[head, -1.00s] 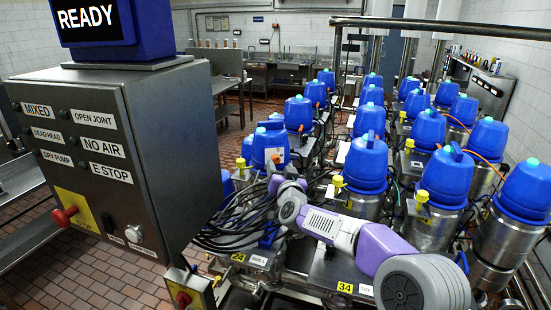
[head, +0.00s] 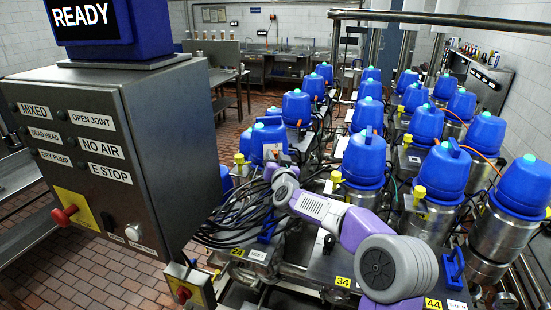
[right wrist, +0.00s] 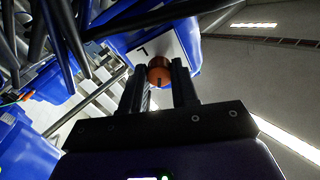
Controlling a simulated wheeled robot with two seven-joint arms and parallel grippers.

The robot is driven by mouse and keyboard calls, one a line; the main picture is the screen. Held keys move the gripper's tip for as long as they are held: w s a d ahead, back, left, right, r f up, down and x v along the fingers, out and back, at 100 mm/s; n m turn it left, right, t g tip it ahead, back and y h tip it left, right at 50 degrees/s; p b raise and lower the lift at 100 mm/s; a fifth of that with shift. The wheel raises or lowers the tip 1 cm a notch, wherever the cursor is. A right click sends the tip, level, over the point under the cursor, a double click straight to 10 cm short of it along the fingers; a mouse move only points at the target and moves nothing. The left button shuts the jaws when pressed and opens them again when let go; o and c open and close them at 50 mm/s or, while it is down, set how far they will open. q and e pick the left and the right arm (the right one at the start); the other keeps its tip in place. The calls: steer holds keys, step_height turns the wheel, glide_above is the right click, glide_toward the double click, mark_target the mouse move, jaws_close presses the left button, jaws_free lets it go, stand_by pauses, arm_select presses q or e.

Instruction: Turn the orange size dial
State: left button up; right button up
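The orange size dial (right wrist: 160,72) shows in the right wrist view as a small round knob with a dark mark. It sits by a white plate (right wrist: 163,43) on a blue housing. My right gripper (right wrist: 161,70) has one dark finger on each side of the dial, and the fingers appear to touch its edges. My left gripper is not in view.
Rows of blue-capped steel units (head: 442,170) fill the right side. Black cables (head: 225,222) bunch beside my right forearm. A grey control box (head: 110,140) with a READY screen (head: 85,17) and a red stop button (head: 65,214) stands at left. Tiled floor lies behind it.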

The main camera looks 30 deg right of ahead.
jaws_close()
steer(key=shift+f+m+b, duration=0.15)
steer(key=shift+m+b, duration=6.05)
steer(key=shift+m, duration=5.7)
